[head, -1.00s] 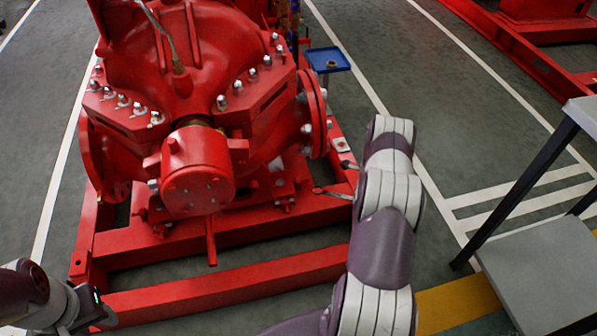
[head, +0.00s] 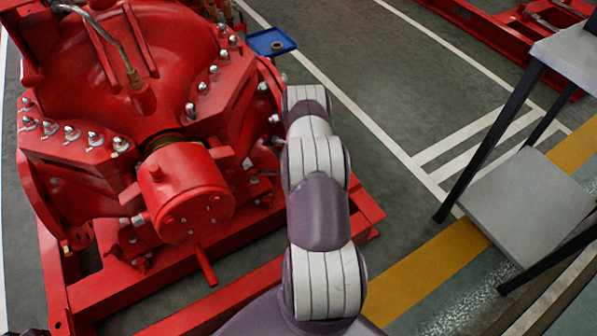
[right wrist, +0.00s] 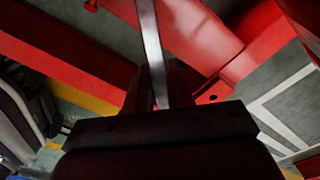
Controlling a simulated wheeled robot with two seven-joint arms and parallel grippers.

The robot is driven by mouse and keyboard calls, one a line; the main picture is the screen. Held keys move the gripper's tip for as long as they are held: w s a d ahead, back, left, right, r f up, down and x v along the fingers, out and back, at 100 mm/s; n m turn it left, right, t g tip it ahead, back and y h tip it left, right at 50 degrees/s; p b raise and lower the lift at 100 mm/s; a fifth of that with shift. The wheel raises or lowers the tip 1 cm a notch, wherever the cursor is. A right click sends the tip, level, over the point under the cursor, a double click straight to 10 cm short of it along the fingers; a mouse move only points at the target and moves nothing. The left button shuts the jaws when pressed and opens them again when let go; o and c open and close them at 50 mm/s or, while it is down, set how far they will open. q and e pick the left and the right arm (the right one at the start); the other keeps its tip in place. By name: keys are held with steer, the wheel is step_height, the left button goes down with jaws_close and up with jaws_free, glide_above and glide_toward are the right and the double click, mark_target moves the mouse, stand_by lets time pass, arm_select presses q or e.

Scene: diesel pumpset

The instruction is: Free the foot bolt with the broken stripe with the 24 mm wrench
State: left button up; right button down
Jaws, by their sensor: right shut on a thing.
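The red pump (head: 130,90) stands on its red base frame (head: 235,302) at the left of the head view. Pump feet and small bolts (head: 252,178) show low on its right side, but no stripe can be made out on them. In the right wrist view my right gripper (right wrist: 158,98) is shut on a steel wrench (right wrist: 152,45), whose bright shank runs up out of the picture. The wrench's head and whatever it meets are out of view there. In the head view my right arm hides the gripper and the wrench. My left gripper is not in view.
A blue tray (head: 262,50) with a small ring-shaped part stands behind the pump. A grey step stand (head: 530,205) with dark legs is at the right. Open floor with white lines (head: 400,150) lies between it and my right arm.

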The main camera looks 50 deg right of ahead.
arm_select(q)
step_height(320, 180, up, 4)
steer(key=p, duration=0.5)
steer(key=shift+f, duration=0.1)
arm_select(e)
steer(key=s+a+f+m, duration=0.1)
steer(key=a+f+m, duration=0.2)
steer(key=a+m, duration=0.6)
steer(key=a, duration=0.3)
steer(key=shift+a, duration=0.2)
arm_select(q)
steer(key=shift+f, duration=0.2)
arm_select(e)
steer(key=shift+s+f, duration=0.1)
steer(key=shift+f, duration=0.1)
arm_select(q)
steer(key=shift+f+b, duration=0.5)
steer(key=shift+b, duration=0.2)
arm_select(e)
steer(key=shift+f, duration=0.5)
